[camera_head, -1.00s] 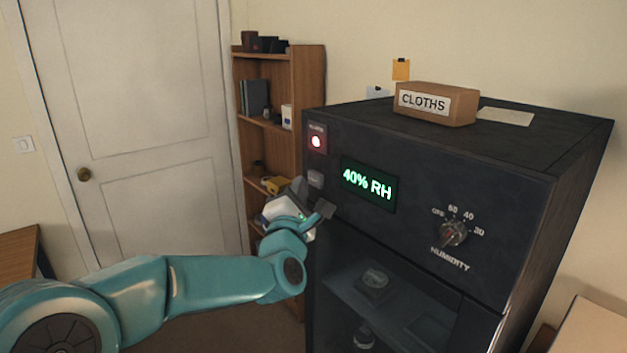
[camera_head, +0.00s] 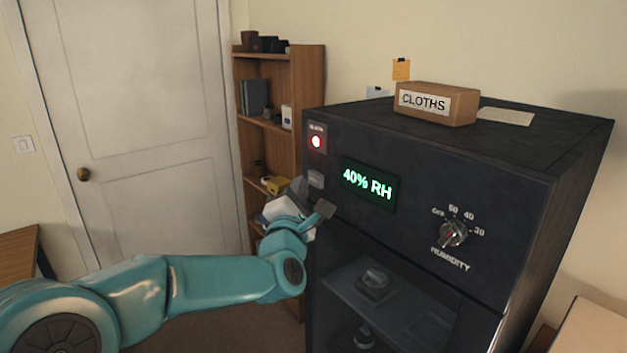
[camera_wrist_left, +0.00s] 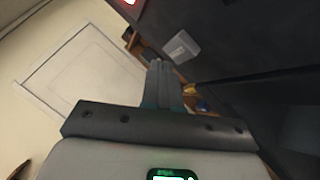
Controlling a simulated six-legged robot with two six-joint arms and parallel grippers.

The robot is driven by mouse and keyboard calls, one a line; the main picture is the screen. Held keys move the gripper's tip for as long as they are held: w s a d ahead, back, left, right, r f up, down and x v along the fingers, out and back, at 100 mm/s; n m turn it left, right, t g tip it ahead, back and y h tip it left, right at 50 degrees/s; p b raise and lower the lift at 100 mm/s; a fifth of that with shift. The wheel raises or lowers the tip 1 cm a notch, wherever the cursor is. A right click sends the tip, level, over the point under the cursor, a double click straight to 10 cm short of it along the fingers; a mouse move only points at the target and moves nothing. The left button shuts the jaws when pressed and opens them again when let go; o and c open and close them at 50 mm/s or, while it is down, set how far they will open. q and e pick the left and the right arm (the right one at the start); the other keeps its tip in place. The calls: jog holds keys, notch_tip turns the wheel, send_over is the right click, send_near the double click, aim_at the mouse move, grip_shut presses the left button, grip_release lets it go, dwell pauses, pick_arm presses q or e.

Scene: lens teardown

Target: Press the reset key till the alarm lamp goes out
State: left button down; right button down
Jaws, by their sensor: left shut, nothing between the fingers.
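The alarm lamp (camera_head: 316,141) glows at the cabinet's upper left corner; its red edge also shows at the top of the left wrist view (camera_wrist_left: 130,2). The reset key (camera_head: 316,179) is a small grey block below the lamp. In the left wrist view the key (camera_wrist_left: 181,47) lies just beyond and slightly right of the fingertips. My left gripper (camera_wrist_left: 159,64) is shut and empty, its fingers pointing towards the key. I cannot tell whether they touch it. My right gripper is not in view.
The dark cabinet (camera_head: 430,160) has a green "40% RH" display (camera_head: 368,185), a humidity knob (camera_head: 453,233) and a glass front below. A cloths box (camera_head: 437,103) sits on top. A wooden shelf (camera_head: 308,90) stands behind, left of the cabinet, beside a white door (camera_head: 140,110).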

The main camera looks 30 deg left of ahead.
pick_arm(q)
jog(key=shift+w+d+b, duration=0.2)
jog(key=shift+w+b, duration=0.2)
jog(key=shift+b, duration=0.05)
dwell(0.3)
